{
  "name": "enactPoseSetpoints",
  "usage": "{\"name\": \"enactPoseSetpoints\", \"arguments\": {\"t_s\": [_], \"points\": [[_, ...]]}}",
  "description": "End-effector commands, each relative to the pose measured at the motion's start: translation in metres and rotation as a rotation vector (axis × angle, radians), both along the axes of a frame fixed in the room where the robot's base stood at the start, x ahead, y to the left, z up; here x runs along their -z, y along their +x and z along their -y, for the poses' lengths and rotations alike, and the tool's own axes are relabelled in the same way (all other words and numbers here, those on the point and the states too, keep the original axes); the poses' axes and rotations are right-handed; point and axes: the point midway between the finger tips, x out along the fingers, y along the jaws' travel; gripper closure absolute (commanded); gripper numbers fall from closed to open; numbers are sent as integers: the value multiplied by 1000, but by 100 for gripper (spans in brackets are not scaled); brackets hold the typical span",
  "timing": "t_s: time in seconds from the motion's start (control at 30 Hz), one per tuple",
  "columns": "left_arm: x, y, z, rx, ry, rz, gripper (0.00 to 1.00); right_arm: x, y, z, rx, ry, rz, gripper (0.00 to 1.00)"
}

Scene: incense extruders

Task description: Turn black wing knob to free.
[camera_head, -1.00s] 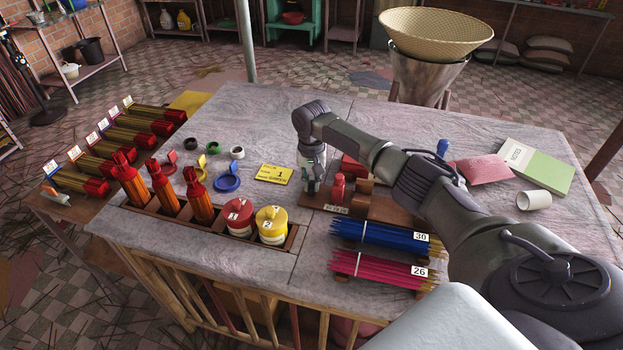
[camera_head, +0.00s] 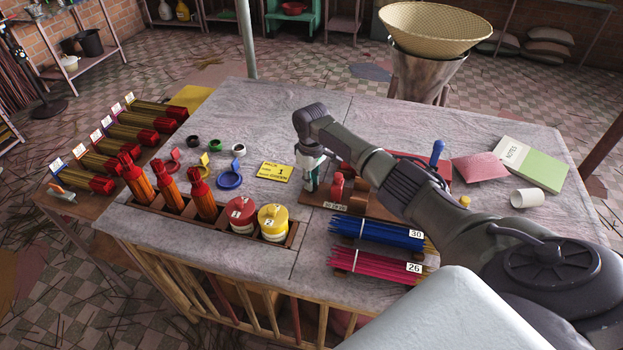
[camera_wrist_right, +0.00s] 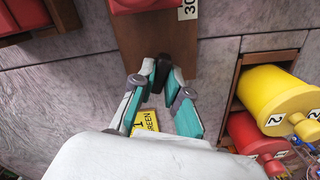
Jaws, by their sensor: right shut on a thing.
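My right gripper (camera_head: 311,187) points down at the left end of a brown wooden board (camera_head: 312,204) on the stone table. In the right wrist view, its teal fingers (camera_wrist_right: 160,82) are closed around a small dark upright piece, the black wing knob (camera_wrist_right: 161,72), at the board's end. The fingers hide most of the knob, and its exact angle is hard to tell. In the head view the knob is hidden by the gripper. My left gripper is not in view.
Red blocks (camera_head: 338,186) stand on the board beside the gripper. A yellow card (camera_head: 275,172) lies to its left. Blue sticks (camera_head: 378,233), pink sticks (camera_head: 375,261), and red and yellow jars (camera_head: 272,223) are near the front. A blue handle (camera_head: 437,152) rises behind my arm.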

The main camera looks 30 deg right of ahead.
Motion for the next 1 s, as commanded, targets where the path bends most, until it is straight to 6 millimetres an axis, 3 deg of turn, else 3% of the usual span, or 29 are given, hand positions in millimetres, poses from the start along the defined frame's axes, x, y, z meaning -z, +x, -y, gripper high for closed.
{"name": "enactPoseSetpoints", "arguments": {"t_s": [0.5,1.0], "points": [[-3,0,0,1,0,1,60,-2,2,0,-360,0,5,100],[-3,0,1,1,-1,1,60,-2,2,0,-441,0,8,100]]}}
